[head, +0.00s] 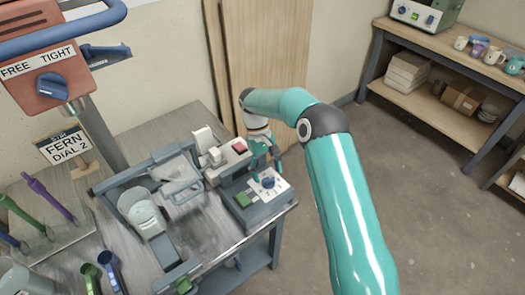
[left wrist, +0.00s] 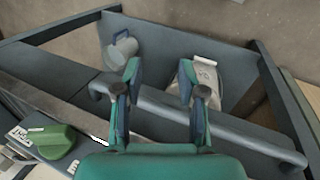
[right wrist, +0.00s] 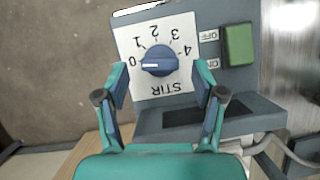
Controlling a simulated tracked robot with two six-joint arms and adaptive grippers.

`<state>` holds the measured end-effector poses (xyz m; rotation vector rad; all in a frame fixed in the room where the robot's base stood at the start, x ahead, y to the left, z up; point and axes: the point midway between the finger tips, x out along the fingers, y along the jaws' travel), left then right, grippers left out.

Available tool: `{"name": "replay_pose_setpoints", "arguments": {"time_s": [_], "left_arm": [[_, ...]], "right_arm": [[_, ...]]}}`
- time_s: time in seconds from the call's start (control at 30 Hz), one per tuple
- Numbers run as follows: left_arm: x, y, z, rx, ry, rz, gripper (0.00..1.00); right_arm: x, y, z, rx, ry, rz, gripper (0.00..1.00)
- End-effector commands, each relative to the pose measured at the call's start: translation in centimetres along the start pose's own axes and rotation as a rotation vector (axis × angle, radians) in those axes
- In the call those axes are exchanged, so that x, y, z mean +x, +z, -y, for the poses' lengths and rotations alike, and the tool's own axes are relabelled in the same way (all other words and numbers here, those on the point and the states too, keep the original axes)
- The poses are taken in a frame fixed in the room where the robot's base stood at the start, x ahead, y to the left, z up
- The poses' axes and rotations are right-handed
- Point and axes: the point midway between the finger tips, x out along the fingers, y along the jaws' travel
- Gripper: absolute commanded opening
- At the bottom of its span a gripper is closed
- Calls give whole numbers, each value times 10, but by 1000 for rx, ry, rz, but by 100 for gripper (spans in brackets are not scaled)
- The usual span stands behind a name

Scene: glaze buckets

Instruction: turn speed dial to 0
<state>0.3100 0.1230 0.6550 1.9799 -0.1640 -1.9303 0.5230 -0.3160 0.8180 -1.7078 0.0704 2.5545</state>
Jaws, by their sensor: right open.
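The speed dial is a blue knob (right wrist: 159,61) on a white plate marked STIR (right wrist: 170,84), with numbers 0 to 4 around it. Its white pointer line faces left in the right wrist view, at or very near the 0. In the head view the dial (head: 268,182) sits on the front of the mixer's control box. My right gripper (right wrist: 162,82) is open and empty, its fingers spread either side of the knob in the picture; contact is not visible. It also shows in the head view (head: 266,166). My left gripper (left wrist: 158,78) is open and empty, away from the dial.
A green switch (right wrist: 238,44) marked OFF is beside the dial plate. A grey bucket (head: 140,208) stands on the bench.

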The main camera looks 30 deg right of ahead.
Motion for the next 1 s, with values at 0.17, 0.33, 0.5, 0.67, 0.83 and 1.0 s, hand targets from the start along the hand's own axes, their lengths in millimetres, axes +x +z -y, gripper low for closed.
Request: {"name": "replay_pose_setpoints", "arguments": {"time_s": [0.17, 0.33, 0.5, 0.67, 0.83, 1.0], "left_arm": [[0, 0, 0, 0, 0, 0, 40], [0, 0, 0, 0, 0, 0, 40], [0, 0, 0, 0, 0, 0, 40], [0, 0, 0, 0, 0, 0, 40], [0, 0, 0, 0, 0, 0, 40], [0, 0, 0, 0, 0, 0, 40]], "right_arm": [[-35, -1, 1, -1, 0, -6, 69], [-66, -2, 1, -2, 1, -5, 69], [-87, -2, 0, -1, 1, -5, 69], [-98, -2, 0, -1, 1, -4, 69], [-103, -1, 0, -1, 1, -3, 69], [-104, 0, 0, -2, 1, -2, 69]]}}
